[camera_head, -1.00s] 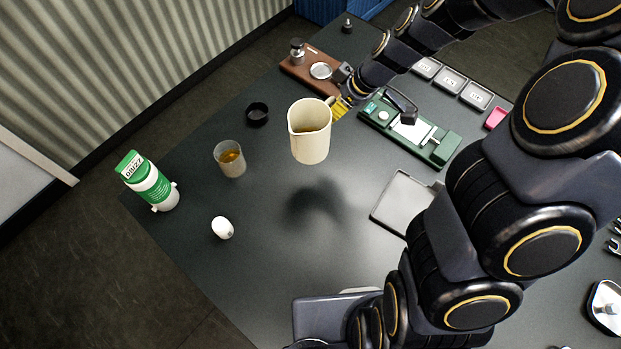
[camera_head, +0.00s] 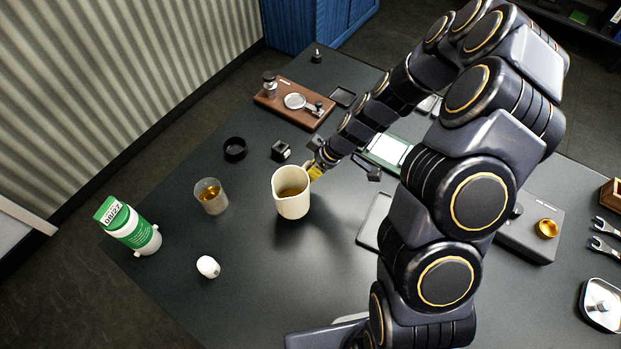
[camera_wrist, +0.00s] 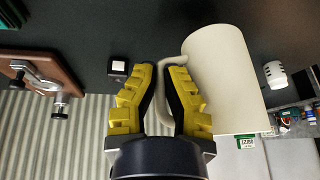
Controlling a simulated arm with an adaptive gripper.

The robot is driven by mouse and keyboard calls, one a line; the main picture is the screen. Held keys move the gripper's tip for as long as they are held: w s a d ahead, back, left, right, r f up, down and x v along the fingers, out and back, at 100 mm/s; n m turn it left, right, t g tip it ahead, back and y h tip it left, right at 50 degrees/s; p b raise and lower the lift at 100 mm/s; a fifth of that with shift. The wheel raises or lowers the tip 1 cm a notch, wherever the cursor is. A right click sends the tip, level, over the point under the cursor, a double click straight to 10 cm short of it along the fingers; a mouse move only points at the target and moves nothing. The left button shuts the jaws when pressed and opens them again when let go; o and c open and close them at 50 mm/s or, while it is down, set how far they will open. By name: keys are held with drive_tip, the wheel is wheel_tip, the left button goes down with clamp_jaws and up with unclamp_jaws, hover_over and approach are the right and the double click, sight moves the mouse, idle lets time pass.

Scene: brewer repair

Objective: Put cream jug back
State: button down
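The cream jug (camera_head: 291,200) is upright with brown liquid inside, low over the dark table or on it; I cannot tell whether its base touches. My gripper (camera_head: 317,170) is at the jug's handle, on its far right side. In the wrist view the jug (camera_wrist: 224,80) shows at the right. Its handle lies between the yellow fingers of my gripper (camera_wrist: 163,85), which look closed around it. The jug's base contact is not clear.
A glass with amber liquid (camera_head: 211,197), a black ring (camera_head: 235,149) and a small dark cube (camera_head: 281,150) stand near the jug. A white egg-shaped item (camera_head: 208,267) and a green-white carton (camera_head: 130,226) are left. A brown board (camera_head: 293,103) lies behind.

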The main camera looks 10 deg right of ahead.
drive_tip(key=shift+f, duration=1.6)
drive_tip(key=c, duration=1.2)
unclamp_jaws()
drive_tip(key=shift+f, duration=0.1)
drive_tip(key=shift+o, duration=0.2)
drive_tip(key=v, duration=1.1)
drive_tip(key=s+a+r+m+g+h, duration=0.1)
drive_tip(key=s+a+r+m+g, duration=0.2)
drive_tip(key=s+r, duration=0.6)
drive_tip(key=s+r+m+h, duration=0.1)
drive_tip(key=s+r+m, duration=0.2)
drive_tip(key=s, duration=0.4)
drive_tip(key=s+r+m+g+h, duration=0.1)
drive_tip(key=s+r+m+h, duration=0.1)
drive_tip(key=s+r+m, duration=0.2)
drive_tip(key=s, duration=0.3)
drive_tip(key=shift+d+r+m+h, duration=0.3)
drive_tip(key=shift+d+r, duration=0.05)
drive_tip(key=shift+r, duration=0.05)
